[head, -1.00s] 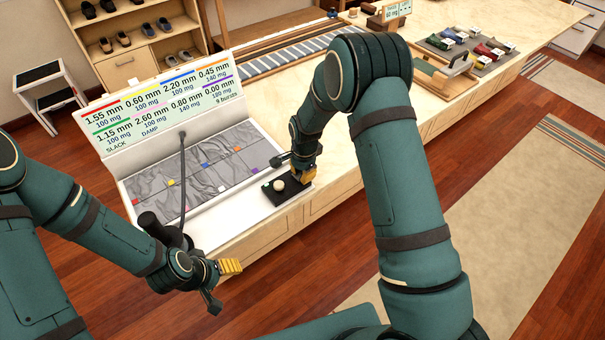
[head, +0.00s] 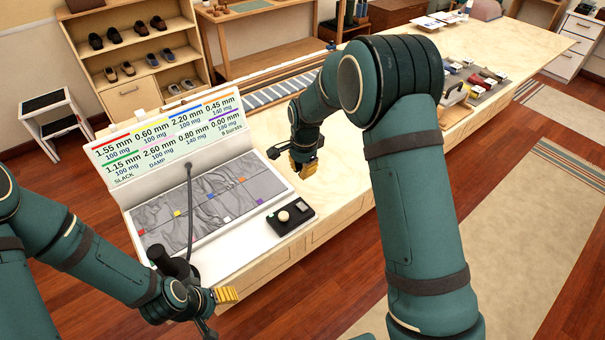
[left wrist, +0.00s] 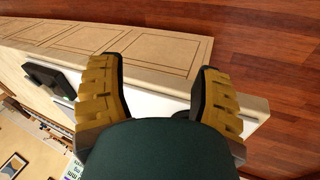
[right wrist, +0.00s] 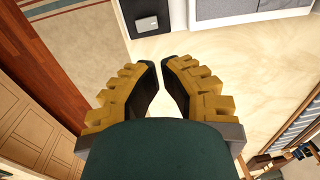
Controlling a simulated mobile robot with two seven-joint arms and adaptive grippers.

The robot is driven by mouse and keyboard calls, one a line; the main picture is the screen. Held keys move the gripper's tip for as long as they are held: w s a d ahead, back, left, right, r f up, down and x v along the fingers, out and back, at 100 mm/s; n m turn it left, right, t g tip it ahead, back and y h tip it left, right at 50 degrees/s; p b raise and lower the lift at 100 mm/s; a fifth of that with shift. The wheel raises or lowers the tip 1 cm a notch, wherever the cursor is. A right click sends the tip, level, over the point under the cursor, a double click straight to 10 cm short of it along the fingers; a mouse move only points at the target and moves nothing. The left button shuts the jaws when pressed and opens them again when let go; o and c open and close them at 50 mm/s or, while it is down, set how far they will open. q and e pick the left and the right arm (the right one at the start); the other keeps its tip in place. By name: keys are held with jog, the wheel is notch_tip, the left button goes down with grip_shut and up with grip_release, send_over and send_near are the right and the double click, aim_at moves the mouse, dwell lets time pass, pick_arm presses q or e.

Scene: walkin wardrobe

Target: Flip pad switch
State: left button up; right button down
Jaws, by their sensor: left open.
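A small black pad (head: 306,213) with a round cream knob (head: 284,216) and a small grey piece lies on the white front ledge of the display case. The pad also shows at the left in the left wrist view (left wrist: 47,82); the switch's position is too small to tell. My right gripper (head: 303,172) is above the counter, beyond the pad and apart from it. Its fingertips (right wrist: 160,65) are close together with a narrow gap and nothing between them. My left gripper (head: 227,296) is open and empty, in front of the case's near edge; its fingers are wide apart (left wrist: 162,70).
The white case (head: 215,245) has a lettered lid (head: 165,140) and a grey cloth bed with coloured markers. A thin dark stalk (head: 190,210) rises before it. Trays (head: 480,85) stand farther along the counter (head: 345,190). A shoe shelf and step stool stand behind.

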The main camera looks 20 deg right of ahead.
pick_arm(q)
jog(key=c, duration=0.3)
jog(key=shift+f+b, duration=0.3)
grip_shut()
pick_arm(e)
jog(key=s+a+f+n+y+b, duration=0.1)
jog(key=s+f+n, duration=0.1)
jog(key=s+f, duration=0.35)
jog(key=s+a+f+n+y, duration=0.1)
jog(key=s+a+f+n, duration=0.2)
jog(key=f, duration=0.4)
pick_arm(q)
jog(key=f, duration=0.1)
jog(key=f+b, duration=0.2)
jog(key=shift+s+d+f, duration=0.1)
jog(key=shift+s+f, duration=0.05)
jog(key=shift+s, duration=0.15)
pick_arm(e)
jog(key=s+a+f+n+y, duration=0.1)
jog(key=s+a+f+n, duration=0.1)
jog(key=s, duration=0.6)
jog(key=s+a+f+n+t, duration=0.1)
jog(key=s+a+f+n, duration=0.1)
jog(key=s+n, duration=0.3)
jog(key=s+f, duration=0.1)
jog(key=s, duration=0.2)
jog(key=shift+a+f+y, duration=0.35)
jog(key=shift+y, duration=0.05)
